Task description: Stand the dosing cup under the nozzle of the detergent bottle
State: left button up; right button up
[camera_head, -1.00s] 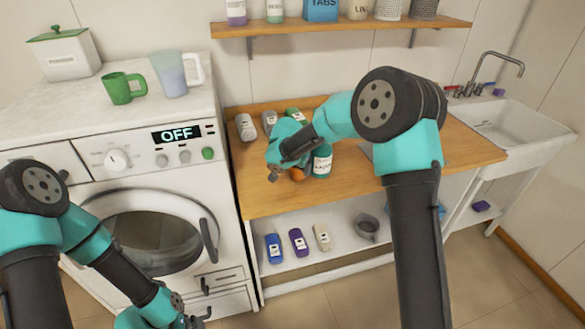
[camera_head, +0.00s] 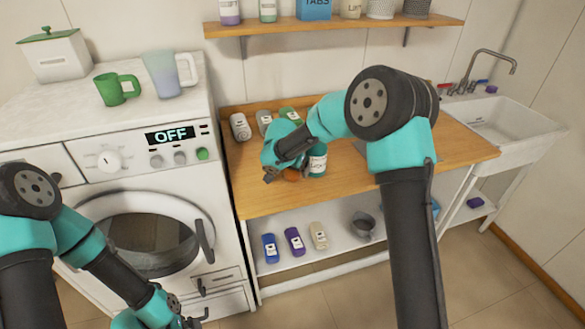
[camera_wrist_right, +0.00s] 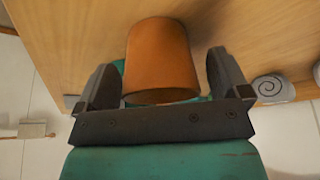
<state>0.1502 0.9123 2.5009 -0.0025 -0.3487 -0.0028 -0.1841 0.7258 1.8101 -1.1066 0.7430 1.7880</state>
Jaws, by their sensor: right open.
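The orange dosing cup (camera_wrist_right: 160,55) fills the middle of the right wrist view, between the two fingers of my right gripper (camera_wrist_right: 161,68). The fingers stand apart, with gaps on both sides of the cup. In the head view only a bit of the orange cup (camera_head: 291,174) shows below my right gripper (camera_head: 272,172), over the wooden counter. My left gripper (camera_head: 190,321) is cut off at the bottom edge, in front of the washing machine.
The wooden counter (camera_head: 375,180) is clear at front right. Several containers (camera_head: 265,122) stand at its back left. The washing machine (camera_head: 120,150) is on the left, the sink (camera_head: 510,125) on the right. The lower shelf (camera_head: 335,240) holds bottles and a grey cup.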

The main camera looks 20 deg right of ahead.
jog(key=shift+r, duration=0.3)
jog(key=s+a, duration=0.5)
jog(key=s, duration=0.1)
jog(key=s+a, duration=0.3)
jog(key=shift+a+r, duration=0.3)
jog(key=shift+r, duration=0.1)
